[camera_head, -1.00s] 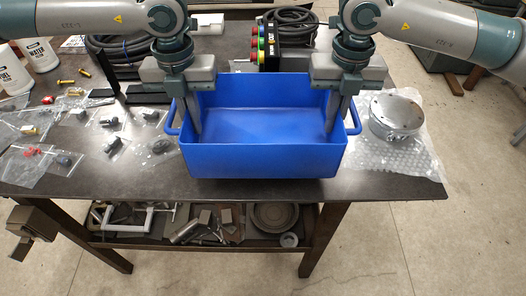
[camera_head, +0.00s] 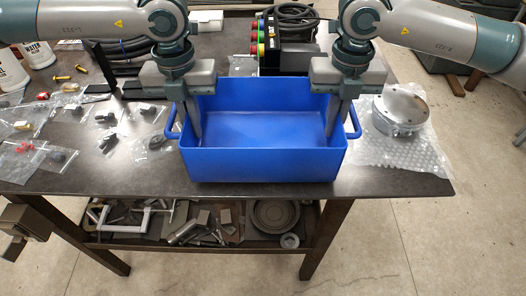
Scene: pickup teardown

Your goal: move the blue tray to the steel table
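The blue tray (camera_head: 262,164) is an open, empty bin with a loop handle at each end, over the front middle of a dark-topped table (camera_head: 400,184). My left gripper (camera_head: 192,122) is at its left end, one finger inside the wall. My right gripper (camera_head: 337,118) is at its right end in the same way. Both look shut on the tray's ends, but their outer fingers are partly hidden. I cannot tell whether the tray's bottom touches the table. I cannot make out a separate steel table.
Bagged small parts (camera_head: 106,118) lie left of the tray. A round metal part (camera_head: 401,108) sits on bubble wrap to the right. A black box with coloured buttons (camera_head: 287,46) and coiled hoses stand behind. A lower shelf (camera_head: 150,246) holds metal parts. Open floor lies right.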

